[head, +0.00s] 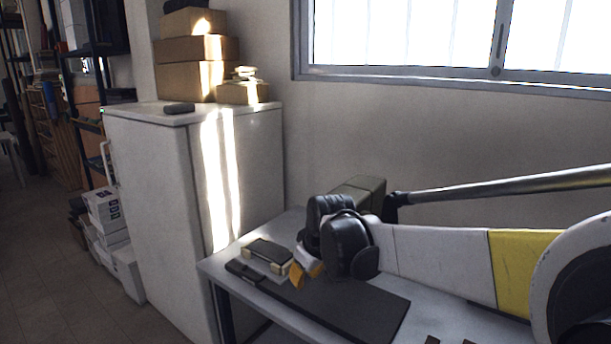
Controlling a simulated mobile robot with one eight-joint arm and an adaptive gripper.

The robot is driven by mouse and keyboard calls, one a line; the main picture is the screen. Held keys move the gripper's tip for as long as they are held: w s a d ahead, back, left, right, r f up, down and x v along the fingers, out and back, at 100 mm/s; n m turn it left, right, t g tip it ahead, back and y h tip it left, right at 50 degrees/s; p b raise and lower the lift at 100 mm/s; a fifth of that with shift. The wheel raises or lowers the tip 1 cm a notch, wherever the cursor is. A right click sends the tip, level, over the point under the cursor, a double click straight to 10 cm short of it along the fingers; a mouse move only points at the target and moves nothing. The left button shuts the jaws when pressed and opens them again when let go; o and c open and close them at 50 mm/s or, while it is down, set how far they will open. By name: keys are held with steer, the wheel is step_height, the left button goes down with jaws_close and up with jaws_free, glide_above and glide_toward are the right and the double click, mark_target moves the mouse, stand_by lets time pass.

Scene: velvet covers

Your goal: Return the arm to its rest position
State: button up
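My arm, with white and yellow links, reaches in from the right over the grey table (225,267). It ends in black joints above the table's left part. My gripper (306,273) is at that end, small in view and partly hidden by the black joint. Orange parts show at its tip, close to a dark case with gold-coloured corners (268,252). Whether the gripper touches the case, and whether its fingers are open or shut, I cannot tell.
A dark flat mat (345,307) lies on the table below the arm. A tall white cabinet (160,190) stands left of the table, with cardboard boxes (195,48) on top. A wall with a window (450,35) is behind. Floor at far left is open.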

steer(key=s+d+r+m+t+h, duration=0.1)
steer(key=s+d+r+m, duration=0.15)
steer(key=s+d, duration=0.45)
steer(key=s+d+r+m, duration=0.2)
steer(key=s+d+m, duration=0.1)
steer(key=s+d, duration=0.4)
steer(key=s+d+f+m, duration=0.1)
steer(key=s+d+f, duration=0.1)
steer(key=s, duration=0.4)
steer(key=s+d+f+m+t+h, duration=0.1)
steer(key=s+d+m, duration=0.1)
steer(key=s, duration=0.5)
steer(key=shift+d+f, duration=0.4)
steer(key=shift+d, duration=0.15)
